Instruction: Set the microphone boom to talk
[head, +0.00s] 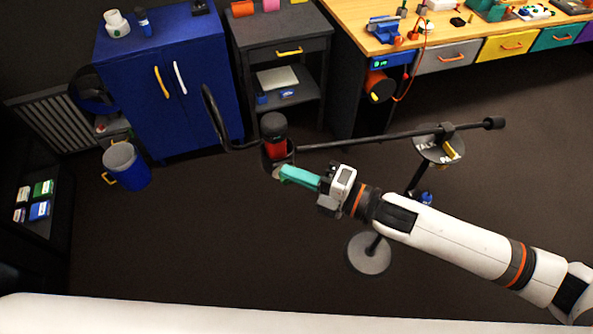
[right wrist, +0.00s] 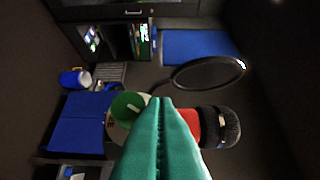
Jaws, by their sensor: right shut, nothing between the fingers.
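The microphone boom (head: 375,137) is a long dark bar, nearly level, rising slightly to the right. A red microphone (head: 277,147) with a black foam top hangs at its left end; it also shows in the right wrist view (right wrist: 210,124). Near the right end, a grey dial plate (head: 428,152) reads TALK on its left part; a yellow marker (head: 451,152) lies on its right part. My right gripper (head: 284,171), with teal fingers, is shut and empty just below the microphone. Whether it touches is unclear. My left gripper is out of view.
The stand's round base (head: 369,262) is on the floor, partly behind my right arm. A black pop-filter hoop (head: 211,112) stands left of the microphone. A blue cabinet (head: 140,75), a blue bin (head: 126,168) and a workbench (head: 375,45) lie behind. The floor at left front is clear.

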